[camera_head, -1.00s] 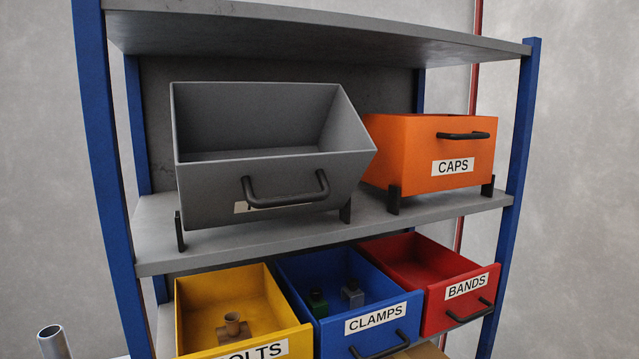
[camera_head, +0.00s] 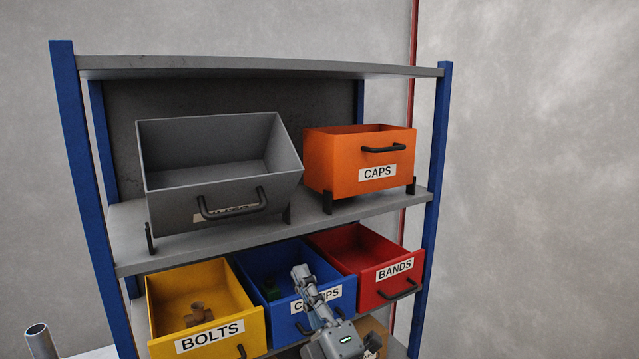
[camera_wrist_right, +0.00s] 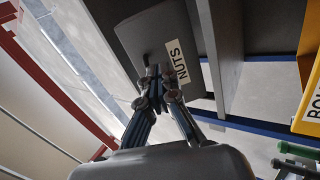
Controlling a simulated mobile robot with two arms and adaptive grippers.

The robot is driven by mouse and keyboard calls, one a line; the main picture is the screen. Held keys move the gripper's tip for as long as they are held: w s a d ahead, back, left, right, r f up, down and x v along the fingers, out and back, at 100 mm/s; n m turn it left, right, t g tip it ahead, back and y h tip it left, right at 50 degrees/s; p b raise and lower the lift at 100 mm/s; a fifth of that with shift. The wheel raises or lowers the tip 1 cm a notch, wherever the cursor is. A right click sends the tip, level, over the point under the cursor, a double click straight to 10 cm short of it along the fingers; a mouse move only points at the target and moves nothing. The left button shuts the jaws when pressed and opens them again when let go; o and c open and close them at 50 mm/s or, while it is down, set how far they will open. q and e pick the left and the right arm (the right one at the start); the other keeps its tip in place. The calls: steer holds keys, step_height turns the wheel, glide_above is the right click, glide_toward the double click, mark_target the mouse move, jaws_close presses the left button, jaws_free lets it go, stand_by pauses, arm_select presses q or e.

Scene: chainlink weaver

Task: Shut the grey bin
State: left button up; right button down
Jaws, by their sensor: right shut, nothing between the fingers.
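The grey bin (camera_head: 170,204) stands on the upper shelf board at the left, tipped forward with its open top showing and its inside empty. Its black handle (camera_head: 232,205) is on the front and partly covers the label. In the right wrist view the grey bin (camera_wrist_right: 150,35) shows its front with a NUTS label (camera_wrist_right: 177,62). My right gripper (camera_head: 301,271) is shut and empty, in front of the blue CLAMPS bin and below the grey bin in the head view. Its fingertips (camera_wrist_right: 153,78) overlap the grey front in the wrist view; contact cannot be told. My left gripper is out of view.
The orange CAPS bin (camera_head: 340,165) sits right of the grey bin. Below are the yellow BOLTS bin (camera_head: 160,340), blue CLAMPS bin (camera_head: 256,280) and red BANDS bin (camera_head: 375,272), all open. Blue posts (camera_head: 432,200) frame the rack. The top board (camera_head: 250,67) lies above the bins.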

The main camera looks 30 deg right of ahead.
steer(key=s+r+t, duration=0.1)
steer(key=s+r, duration=0.3)
steer(key=r, duration=0.1)
steer(key=p, duration=0.7)
glide_toward(279, 174)
steer(key=shift+n, duration=0.4)
steer(key=x, duration=0.6)
steer(key=shift+w+f, duration=0.1)
steer(key=shift+f, duration=0.15)
steer(key=shift+w+r+p, duration=0.25)
steer(key=shift+w+p, duration=0.1)
steer(key=shift+w, duration=0.15)
steer(key=shift+w+r, duration=0.1)
steer(key=shift+w+r+p, duration=0.3)
steer(key=shift+w+r, duration=0.1)
steer(key=shift+r, duration=0.3)
steer(key=x, duration=0.5)
steer(key=shift+w+r, duration=0.1)
steer(key=shift+w, duration=0.1)
steer(key=shift+w+r+b, duration=0.25)
steer(key=shift+w+r, duration=0.05)
steer(key=shift+w, duration=0.5)
steer(key=shift+w+r+b, duration=0.25)
steer(key=shift+w+r, duration=0.05)
steer(key=shift+w, duration=0.45)
